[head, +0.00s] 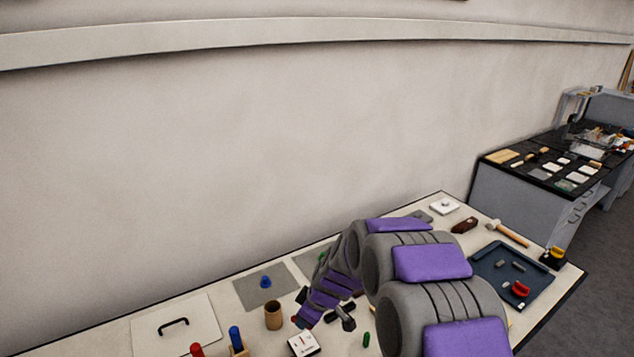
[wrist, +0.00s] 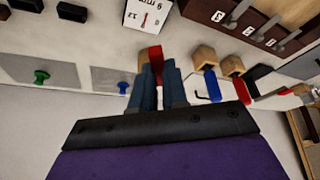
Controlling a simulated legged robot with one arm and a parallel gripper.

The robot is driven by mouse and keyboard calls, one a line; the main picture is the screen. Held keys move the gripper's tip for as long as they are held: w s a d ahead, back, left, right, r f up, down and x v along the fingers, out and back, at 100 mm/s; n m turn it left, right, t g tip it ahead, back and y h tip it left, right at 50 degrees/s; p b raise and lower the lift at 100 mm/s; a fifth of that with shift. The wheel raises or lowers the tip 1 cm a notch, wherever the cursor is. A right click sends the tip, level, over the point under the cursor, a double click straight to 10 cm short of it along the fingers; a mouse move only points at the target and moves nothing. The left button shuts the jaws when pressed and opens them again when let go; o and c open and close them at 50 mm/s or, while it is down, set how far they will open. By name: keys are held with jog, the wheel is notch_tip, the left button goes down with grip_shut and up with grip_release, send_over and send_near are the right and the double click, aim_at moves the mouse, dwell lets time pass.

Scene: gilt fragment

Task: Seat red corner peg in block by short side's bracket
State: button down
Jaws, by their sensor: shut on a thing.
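My gripper (wrist: 160,72) is shut on a red peg (wrist: 155,54), which sticks out past the blue-grey fingertips in the wrist view. In the head view the gripper (head: 300,320) is low over the bench, partly covered by my arm. A round wooden piece (wrist: 143,56) shows right behind the held peg; I cannot tell whether they touch. A wooden block (wrist: 205,57) with a blue peg (wrist: 212,86) stands to the right. Beside it is another wooden block (wrist: 232,66) with a red peg (wrist: 242,92). I cannot make out the short side's bracket.
A white dial card (head: 303,343) lies near the gripper. A blue knob (head: 265,282) stands on a grey mat, and a white panel with a black handle (head: 174,325) lies at left. A brown numbered rack (wrist: 240,22) is at the wrist view's top. A dark tray (head: 508,278) is at right.

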jog(key=s+d+r+m+t+h, duration=0.1)
jog(key=d+r+m+t+h, duration=0.1)
jog(key=d+m, duration=1)
jog(key=d+r+h, duration=0.1)
jog(key=d+h, duration=0.1)
jog(key=d, duration=0.3)
jog(key=shift+d+r+m+t, duration=0.25)
jog(key=shift+r+m+t, duration=0.05)
jog(key=shift+f, duration=0.1)
